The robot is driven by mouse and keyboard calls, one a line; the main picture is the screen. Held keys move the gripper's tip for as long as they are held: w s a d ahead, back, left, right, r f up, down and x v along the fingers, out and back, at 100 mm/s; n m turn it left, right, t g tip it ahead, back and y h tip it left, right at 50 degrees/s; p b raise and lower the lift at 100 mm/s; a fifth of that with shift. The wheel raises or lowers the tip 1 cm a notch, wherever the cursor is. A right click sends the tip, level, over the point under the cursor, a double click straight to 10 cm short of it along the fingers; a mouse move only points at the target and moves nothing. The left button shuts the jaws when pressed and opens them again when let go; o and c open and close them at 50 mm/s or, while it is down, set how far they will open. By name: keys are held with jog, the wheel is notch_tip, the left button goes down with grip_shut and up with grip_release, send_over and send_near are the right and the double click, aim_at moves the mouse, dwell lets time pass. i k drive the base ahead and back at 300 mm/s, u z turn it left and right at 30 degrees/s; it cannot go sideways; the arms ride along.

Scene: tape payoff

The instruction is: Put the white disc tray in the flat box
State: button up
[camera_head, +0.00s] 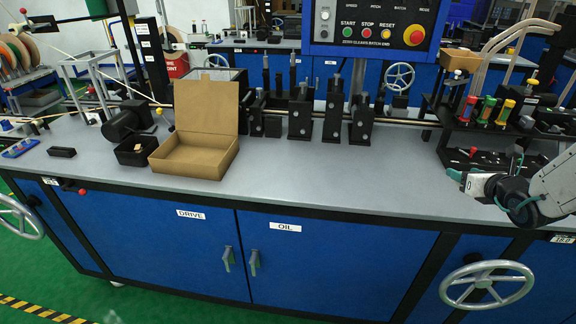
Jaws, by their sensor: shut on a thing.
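The flat box (194,157) is brown cardboard and stands on the grey bench, left of the middle. Its lid stands up at the back, and the inside that I see looks empty. My gripper (456,176) is at the right, over the bench's front right part and far from the box. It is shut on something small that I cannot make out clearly. I cannot pick out the white disc tray with certainty; the pale part at my gripper is too small to tell.
A small black bin (136,152) touches or nearly touches the box's left side. Black roller stands (300,118) line the back. A black rack (484,132) with coloured tubes stands behind my gripper. The bench's front middle (330,165) is clear.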

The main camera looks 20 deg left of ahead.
aim_at(181, 157)
jog(key=z, duration=0.35)
jog(key=k, duration=0.2)
jog(key=u, duration=1.65)
jog(key=i, duration=1.5)
jog(key=u, duration=0.1)
